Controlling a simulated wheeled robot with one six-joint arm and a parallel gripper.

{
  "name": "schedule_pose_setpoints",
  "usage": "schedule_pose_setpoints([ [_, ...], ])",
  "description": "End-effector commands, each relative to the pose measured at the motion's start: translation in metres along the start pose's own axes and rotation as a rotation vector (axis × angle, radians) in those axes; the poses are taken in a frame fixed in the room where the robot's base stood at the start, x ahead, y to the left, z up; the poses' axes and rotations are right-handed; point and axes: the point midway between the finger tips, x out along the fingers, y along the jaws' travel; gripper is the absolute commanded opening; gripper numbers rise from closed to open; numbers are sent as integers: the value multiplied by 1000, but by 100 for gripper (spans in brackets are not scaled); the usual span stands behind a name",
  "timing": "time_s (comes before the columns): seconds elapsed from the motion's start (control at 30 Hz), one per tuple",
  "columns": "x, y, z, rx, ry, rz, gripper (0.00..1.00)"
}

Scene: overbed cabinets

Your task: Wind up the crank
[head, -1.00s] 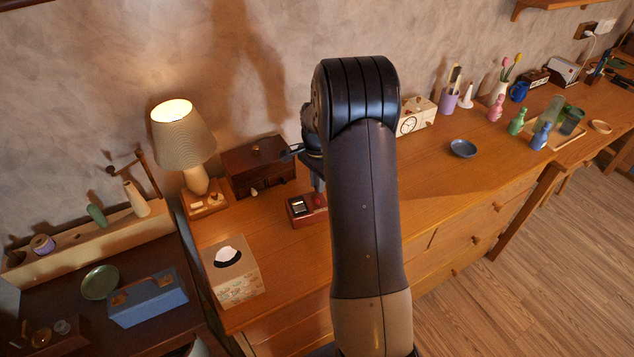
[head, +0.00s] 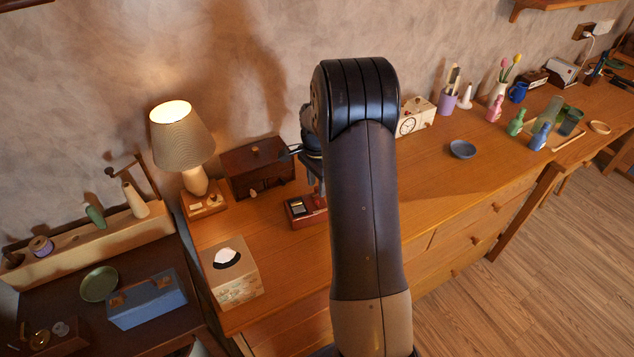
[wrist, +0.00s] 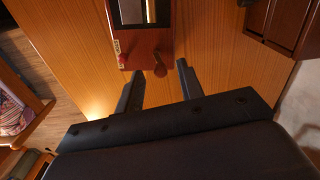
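A small red box (head: 300,211) with a dark window stands on the wooden desk, in front of the dark brown chest. In the wrist view the red box (wrist: 146,38) is at the top centre, with its window cut off by the frame edge. I cannot tell any contact. In the head view my arm hides most of the gripper.
The brown chest (head: 258,168) stands just behind the red box, with a lit lamp (head: 184,140) to its left. A tissue box (head: 232,270) is at the near left. A cream clock box (head: 414,117) stands right of my arm. The desk's middle right is mostly clear.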

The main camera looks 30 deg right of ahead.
Motion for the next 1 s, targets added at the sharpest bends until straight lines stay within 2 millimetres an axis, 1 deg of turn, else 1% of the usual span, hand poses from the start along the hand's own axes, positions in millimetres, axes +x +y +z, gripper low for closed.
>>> schedule_pose_setpoints([
  [0.17, -1, 0, 0, 0, 0, 0, 36],
  [0.27, -8, -1, 0, 0, 1, -3, 36],
  [0.37, -24, -1, 0, 0, 2, -5, 36],
  [0.6, -73, -1, 0, 0, 2, -5, 36],
  [0.7, -89, 0, 0, 0, 1, -3, 36],
  [0.83, -103, 0, 0, 0, 1, -2, 36],
  [1.0, -108, 0, 0, 0, 0, 1, 36],
])
